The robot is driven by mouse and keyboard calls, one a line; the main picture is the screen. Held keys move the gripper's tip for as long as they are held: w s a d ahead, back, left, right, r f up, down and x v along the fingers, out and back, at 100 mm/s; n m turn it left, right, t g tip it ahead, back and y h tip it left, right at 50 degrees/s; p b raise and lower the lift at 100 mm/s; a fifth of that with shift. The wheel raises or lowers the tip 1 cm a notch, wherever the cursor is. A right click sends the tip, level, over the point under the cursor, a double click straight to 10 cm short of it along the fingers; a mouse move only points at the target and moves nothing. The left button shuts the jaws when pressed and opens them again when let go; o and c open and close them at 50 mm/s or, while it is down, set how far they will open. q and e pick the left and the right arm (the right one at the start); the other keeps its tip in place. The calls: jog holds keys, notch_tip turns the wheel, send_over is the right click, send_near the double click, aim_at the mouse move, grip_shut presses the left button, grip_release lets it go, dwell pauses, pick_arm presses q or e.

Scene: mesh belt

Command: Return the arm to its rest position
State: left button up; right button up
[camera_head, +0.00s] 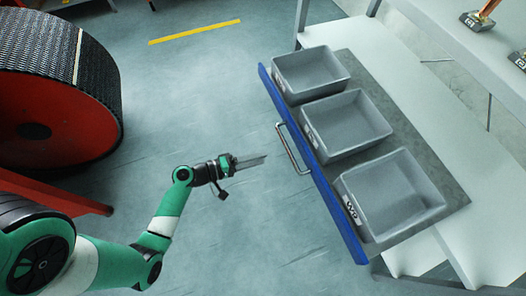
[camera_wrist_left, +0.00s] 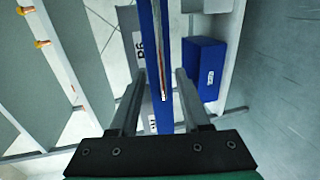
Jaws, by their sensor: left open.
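My left arm comes in from the lower left in the head view. Its gripper (camera_head: 250,161) points right, toward the metal handle (camera_head: 292,150) of a pulled-out drawer, with a small gap between them. In the left wrist view the two fingers (camera_wrist_left: 156,80) stand apart with nothing held between them. The drawer's blue front (camera_head: 310,150) shows behind them as a blue strip (camera_wrist_left: 153,45). My right gripper is in neither view.
The open drawer holds three empty grey bins (camera_head: 312,72), (camera_head: 345,122), (camera_head: 392,192). A white shelf unit (camera_head: 420,50) stands at right. A large black-and-red roll (camera_head: 60,90) stands at left. Floor around the gripper is clear. The wrist view shows a blue box (camera_wrist_left: 206,68).

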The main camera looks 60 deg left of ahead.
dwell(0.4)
